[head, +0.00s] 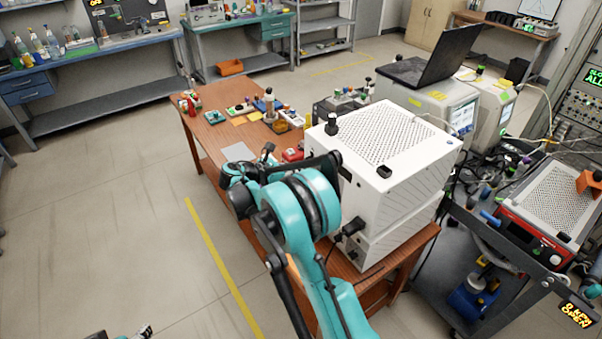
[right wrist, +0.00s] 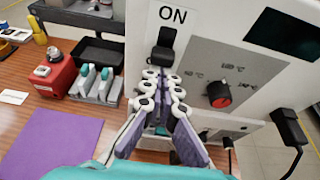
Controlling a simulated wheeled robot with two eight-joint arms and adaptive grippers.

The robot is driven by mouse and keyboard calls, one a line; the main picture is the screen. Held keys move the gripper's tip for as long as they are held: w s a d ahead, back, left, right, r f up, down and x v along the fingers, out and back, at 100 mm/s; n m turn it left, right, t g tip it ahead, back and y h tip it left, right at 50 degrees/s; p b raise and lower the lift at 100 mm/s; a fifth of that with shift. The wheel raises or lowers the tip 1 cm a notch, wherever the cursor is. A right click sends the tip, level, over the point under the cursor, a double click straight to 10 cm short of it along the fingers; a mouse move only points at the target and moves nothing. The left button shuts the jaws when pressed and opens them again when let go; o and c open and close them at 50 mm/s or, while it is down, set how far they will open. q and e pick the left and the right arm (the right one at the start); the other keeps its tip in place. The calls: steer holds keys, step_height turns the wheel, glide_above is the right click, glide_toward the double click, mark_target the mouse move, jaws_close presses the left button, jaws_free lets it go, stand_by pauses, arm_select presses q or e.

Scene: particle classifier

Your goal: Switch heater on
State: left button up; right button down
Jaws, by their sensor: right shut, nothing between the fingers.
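The heater is a white box (head: 392,160) with a perforated top, standing on the wooden table in the head view. In the head view my right arm hides most of this gripper. Part of what looks like my left gripper (head: 143,331) shows at the bottom edge, its fingers unclear.
A red box (right wrist: 52,75), a black tray (right wrist: 97,53) and a purple mat (right wrist: 60,140) lie left of the panel. A black plug with a cable (right wrist: 289,125) sticks out at the right. A dark cart (head: 490,235) stands right of the table. The floor at left is clear.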

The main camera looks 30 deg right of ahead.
steer(key=shift+r+p, duration=0.7)
steer(key=shift+r, duration=0.8)
steer(key=shift+f, duration=0.15)
steer(key=shift+f+b, duration=0.35)
steer(key=shift+b, duration=0.1)
steer(key=a, duration=0.9)
steer(key=shift+s+a, duration=0.25)
steer(key=shift+s, duration=0.1)
